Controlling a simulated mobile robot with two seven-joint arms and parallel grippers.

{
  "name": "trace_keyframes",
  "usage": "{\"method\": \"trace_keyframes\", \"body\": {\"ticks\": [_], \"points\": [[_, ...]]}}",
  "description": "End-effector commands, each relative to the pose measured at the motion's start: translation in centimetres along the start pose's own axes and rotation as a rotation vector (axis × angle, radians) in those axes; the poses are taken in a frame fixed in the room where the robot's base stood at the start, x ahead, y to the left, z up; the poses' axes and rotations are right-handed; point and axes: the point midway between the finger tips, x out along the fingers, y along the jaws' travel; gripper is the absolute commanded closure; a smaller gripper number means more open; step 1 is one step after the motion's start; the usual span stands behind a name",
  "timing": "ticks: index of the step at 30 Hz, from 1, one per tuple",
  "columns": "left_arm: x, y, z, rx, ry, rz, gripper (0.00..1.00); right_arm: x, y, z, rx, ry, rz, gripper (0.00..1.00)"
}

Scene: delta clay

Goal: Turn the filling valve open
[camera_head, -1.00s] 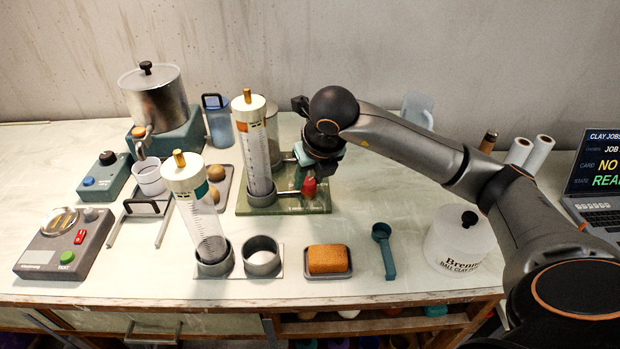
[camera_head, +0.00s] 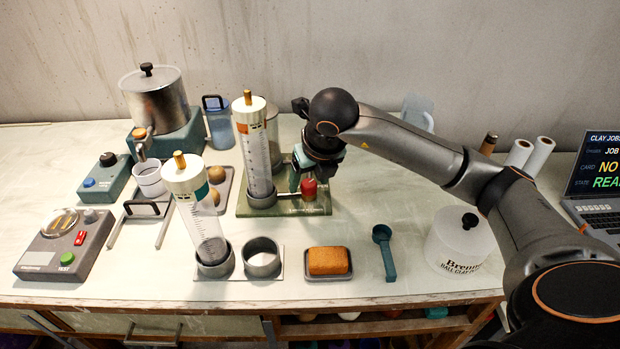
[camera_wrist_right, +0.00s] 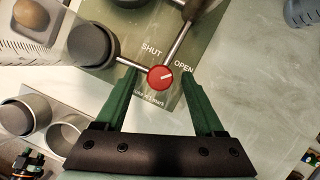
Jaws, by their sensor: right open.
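The filling valve's red knob (camera_head: 309,188) stands on the green base plate (camera_head: 285,207), beside the tall graduated cylinder (camera_head: 255,160). In the right wrist view the red knob (camera_wrist_right: 160,78) sits where metal pipes meet, near the printed words SHUT and OPEN. A pale line on its top points right and slightly up. My right gripper (camera_head: 307,178) is open, with one green finger on each side of the knob; the wrist view shows the fingertips (camera_wrist_right: 159,75) with gaps beside it. My left gripper is not in view.
A second cylinder (camera_head: 197,205) leans in a grey ring holder beside an empty ring (camera_head: 262,256). An orange sponge (camera_head: 328,260) on a tray, a teal scoop (camera_head: 385,252) and a white tub (camera_head: 458,245) stand along the front. Clear tabletop lies right of the green plate.

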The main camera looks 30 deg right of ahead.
Motion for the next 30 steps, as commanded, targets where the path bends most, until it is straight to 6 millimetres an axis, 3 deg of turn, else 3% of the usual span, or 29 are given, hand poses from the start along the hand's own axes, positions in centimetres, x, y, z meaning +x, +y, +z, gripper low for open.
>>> {"method": "trace_keyframes", "body": {"ticks": [5, 19, 24, 30], "points": [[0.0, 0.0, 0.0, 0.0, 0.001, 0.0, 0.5, -1.6, 0.0, 0.1, 0.001, -0.004, 0.001, 0.29], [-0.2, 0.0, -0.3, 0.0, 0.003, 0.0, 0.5, -11.0, 0.0, 0.1, 0.0, -0.006, 0.001, 0.29], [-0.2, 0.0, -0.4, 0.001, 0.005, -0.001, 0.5, -12.4, 0.0, 0.1, 0.001, -0.003, 0.0, 0.29], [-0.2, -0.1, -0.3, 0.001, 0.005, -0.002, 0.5, -12.5, 0.0, 0.0, 0.0, 0.0, 0.0, 0.29]]}}
